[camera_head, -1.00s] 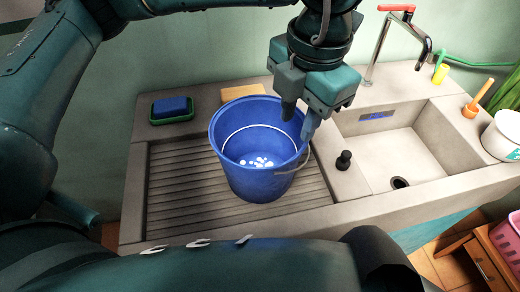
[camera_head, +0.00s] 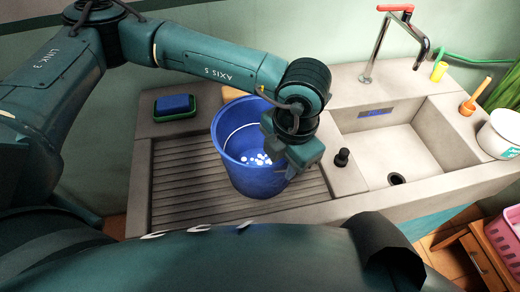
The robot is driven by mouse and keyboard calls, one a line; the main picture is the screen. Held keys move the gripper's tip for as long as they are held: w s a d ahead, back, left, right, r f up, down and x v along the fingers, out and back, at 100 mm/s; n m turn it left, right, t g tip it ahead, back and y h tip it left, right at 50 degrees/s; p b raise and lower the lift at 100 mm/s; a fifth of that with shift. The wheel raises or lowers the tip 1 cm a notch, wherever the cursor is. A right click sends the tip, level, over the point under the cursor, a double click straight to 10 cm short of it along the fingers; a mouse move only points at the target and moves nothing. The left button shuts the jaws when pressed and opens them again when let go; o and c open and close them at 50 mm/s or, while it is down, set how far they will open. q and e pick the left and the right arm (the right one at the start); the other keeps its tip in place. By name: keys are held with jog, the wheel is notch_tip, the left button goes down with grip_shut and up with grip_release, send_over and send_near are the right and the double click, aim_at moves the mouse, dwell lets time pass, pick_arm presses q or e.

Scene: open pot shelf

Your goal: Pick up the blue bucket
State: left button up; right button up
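The blue bucket (camera_head: 252,177) stands upright on the ribbed drainboard left of the sink. Several small white spots show on its inside bottom, and a thin pale wire handle crosses its opening. My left gripper (camera_head: 290,165) is at the bucket's right rim and hides part of the rim and the handle. Its fingertips are mostly hidden by the gripper's own body, so I cannot tell whether it is open or shut on the rim. My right gripper is not in view.
The sink basin (camera_head: 404,146) with a tall red-handled tap (camera_head: 390,38) lies to the right. A dark knob (camera_head: 342,157) stands between drainboard and basin. A blue sponge on a green dish (camera_head: 173,115) sits behind left. A white bucket (camera_head: 503,134) stands far right.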

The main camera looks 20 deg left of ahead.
pick_arm(q)
jog(key=shift+f, duration=0.15)
grip_shut()
dwell(1.4)
